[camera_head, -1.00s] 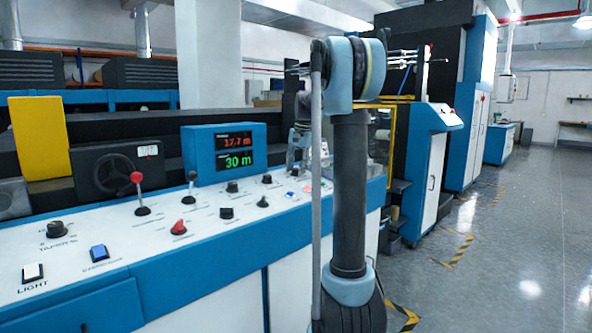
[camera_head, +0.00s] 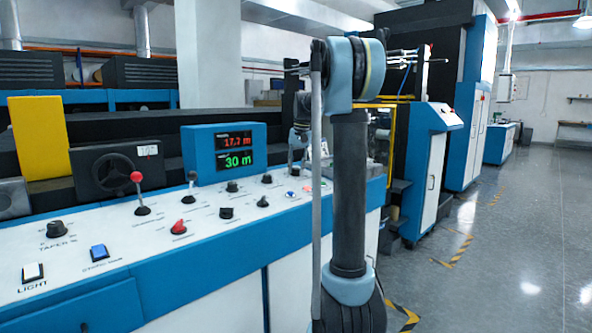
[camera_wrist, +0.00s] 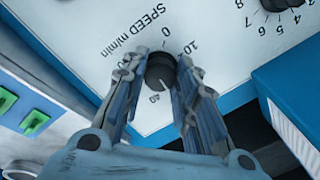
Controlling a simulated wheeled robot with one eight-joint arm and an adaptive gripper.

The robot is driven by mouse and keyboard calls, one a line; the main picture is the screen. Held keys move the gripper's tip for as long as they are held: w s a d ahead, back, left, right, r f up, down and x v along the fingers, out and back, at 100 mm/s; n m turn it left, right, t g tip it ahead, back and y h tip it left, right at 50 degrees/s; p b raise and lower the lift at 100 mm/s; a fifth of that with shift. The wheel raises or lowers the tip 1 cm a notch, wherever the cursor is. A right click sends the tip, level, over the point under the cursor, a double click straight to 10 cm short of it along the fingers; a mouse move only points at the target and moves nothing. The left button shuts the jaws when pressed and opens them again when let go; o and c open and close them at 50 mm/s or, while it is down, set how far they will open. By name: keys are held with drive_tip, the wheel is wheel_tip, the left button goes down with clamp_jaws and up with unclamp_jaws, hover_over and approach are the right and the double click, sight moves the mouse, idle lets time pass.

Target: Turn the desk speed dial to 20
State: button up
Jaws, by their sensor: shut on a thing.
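The speed dial (camera_wrist: 160,72) is a round black knob in the wrist view, with the label SPEED m/min beside it, upside down. The marks 0, 10 and 40 show around it; the marks between 10 and 40 are hidden by the right finger. A small pale mark shows on the knob's lower part, toward 40, but I cannot tell its exact reading. My gripper (camera_wrist: 162,62) is shut on the dial, one finger on each side. In the head view my arm hides the dial.
The desk (camera_head: 150,270) carries several knobs, a red-topped lever (camera_head: 138,178) and a display (camera_head: 224,153) reading 17.7 m and 30 m. In the wrist view, a blue housing (camera_wrist: 285,100) stands right of my fingers and green buttons (camera_wrist: 34,122) show at left.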

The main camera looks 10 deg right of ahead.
sight(299, 175)
drive_tip(key=n, duration=0.4)
drive_tip(key=shift+n, duration=0.3)
drive_tip(key=shift+d+n, duration=0.1)
drive_tip(key=shift+n, duration=2.4)
drive_tip(key=shift+w, duration=0.1)
drive_tip(key=o, duration=1.1)
drive_tip(key=shift+c, duration=0.2)
drive_tip(key=shift+r, duration=0.1)
wheel_tip(299, 175, up, 12)
drive_tip(key=s, duration=0.1)
drive_tip(key=shift+d+f, duration=0.2)
drive_tip(key=shift+d, duration=0.2)
drive_tip(key=shift+s, duration=0.1)
